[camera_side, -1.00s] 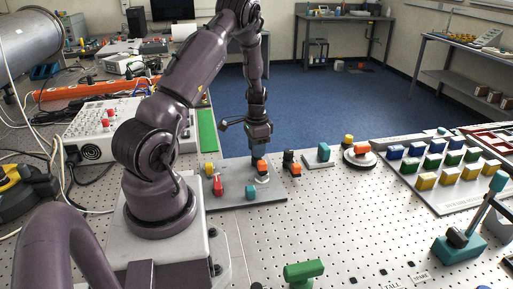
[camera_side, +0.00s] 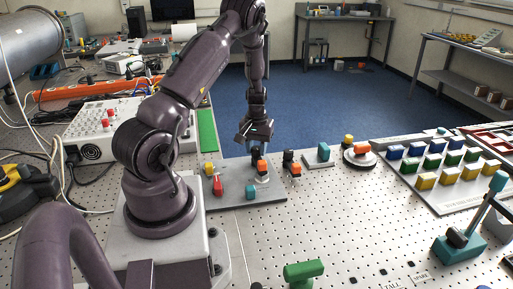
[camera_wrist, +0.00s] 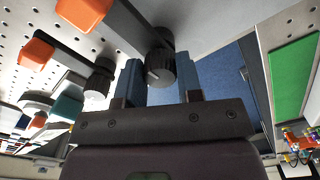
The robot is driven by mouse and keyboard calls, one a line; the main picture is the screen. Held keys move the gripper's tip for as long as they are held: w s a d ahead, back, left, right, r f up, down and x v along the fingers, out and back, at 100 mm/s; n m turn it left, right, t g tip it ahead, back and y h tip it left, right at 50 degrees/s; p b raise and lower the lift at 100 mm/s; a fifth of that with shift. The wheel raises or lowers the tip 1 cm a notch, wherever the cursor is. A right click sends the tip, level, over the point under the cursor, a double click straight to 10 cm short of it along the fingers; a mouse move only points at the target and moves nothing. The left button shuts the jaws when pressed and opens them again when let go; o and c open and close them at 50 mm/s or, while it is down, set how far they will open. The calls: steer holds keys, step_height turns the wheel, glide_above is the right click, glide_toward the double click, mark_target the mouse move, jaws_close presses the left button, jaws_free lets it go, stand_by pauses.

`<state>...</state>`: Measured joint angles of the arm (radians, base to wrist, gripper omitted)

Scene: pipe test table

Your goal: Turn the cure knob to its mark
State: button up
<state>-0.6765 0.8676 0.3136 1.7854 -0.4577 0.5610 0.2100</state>
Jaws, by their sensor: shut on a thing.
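In the wrist view a dark ribbed knob (camera_wrist: 160,66) with a pale line on its face sits between the two blue fingers of my gripper (camera_wrist: 160,82). The gripper is shut on this knob. No label naming it is readable, and I cannot make out its mark. In the side view my gripper (camera_side: 258,153) points down at the back of a grey plate (camera_side: 230,196). The knob is hidden there by the fingers and an orange-topped part (camera_side: 262,167).
A red lever (camera_side: 217,186) and a teal block (camera_side: 250,192) stand on the same plate. Another dark knob (camera_wrist: 98,80) is close by in the wrist view. To the right are an orange-topped dial (camera_side: 360,152) and rows of coloured blocks (camera_side: 446,170).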

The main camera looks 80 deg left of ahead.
mark_target(257, 147)
steer(key=n, duration=1.1)
steer(key=shift+n, duration=2.1)
steer(key=o, duration=0.9)
step_height(257, 147, up, 13)
steer(key=shift+r, duration=0.1)
